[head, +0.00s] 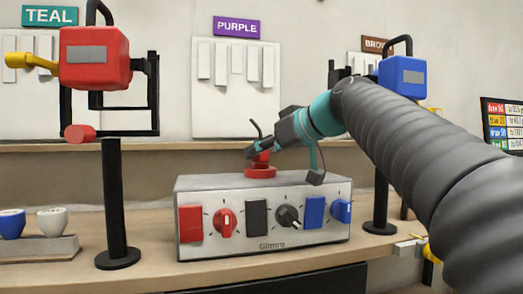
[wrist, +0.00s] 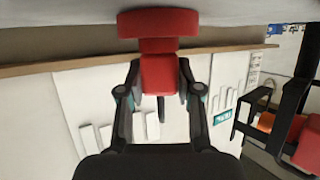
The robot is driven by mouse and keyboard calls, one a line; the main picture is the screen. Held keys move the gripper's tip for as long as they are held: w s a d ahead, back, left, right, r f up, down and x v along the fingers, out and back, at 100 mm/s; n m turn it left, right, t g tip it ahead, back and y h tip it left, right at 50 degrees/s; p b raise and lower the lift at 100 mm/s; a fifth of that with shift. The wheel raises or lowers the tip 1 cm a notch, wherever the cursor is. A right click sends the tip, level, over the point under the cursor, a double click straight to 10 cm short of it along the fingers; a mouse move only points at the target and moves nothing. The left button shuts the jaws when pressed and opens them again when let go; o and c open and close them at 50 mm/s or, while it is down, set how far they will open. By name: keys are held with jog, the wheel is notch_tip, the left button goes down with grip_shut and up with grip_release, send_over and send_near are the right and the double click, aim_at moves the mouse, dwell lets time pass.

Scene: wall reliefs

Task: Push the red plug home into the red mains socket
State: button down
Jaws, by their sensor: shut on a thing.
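The red mains socket (head: 260,172) is a round red disc on top of the grey box (head: 188,246). It also shows at the top of the wrist view (wrist: 158,22). The red plug (wrist: 158,75) is a red block lined up with the disc, with a narrower red neck between them. How deep the plug sits cannot be told. My gripper (head: 260,150) is just above the disc and is shut on the plug. In the wrist view its two fingers (wrist: 160,92) lie on either side of the plug. In the head view the fingers partly hide the plug.
The box front carries coloured panels and knobs (head: 225,221). A red unit (head: 95,58) on a black stand is at left, a blue unit (head: 402,77) on a stand at right. Blue and white cups (head: 52,222) stand far left. Bench is clear in front of the box.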

jog(key=shift+f+b, duration=0.4)
jog(key=shift+f, duration=0.1)
jog(key=c, duration=0.7)
grip_release()
jog(key=v, duration=1.2)
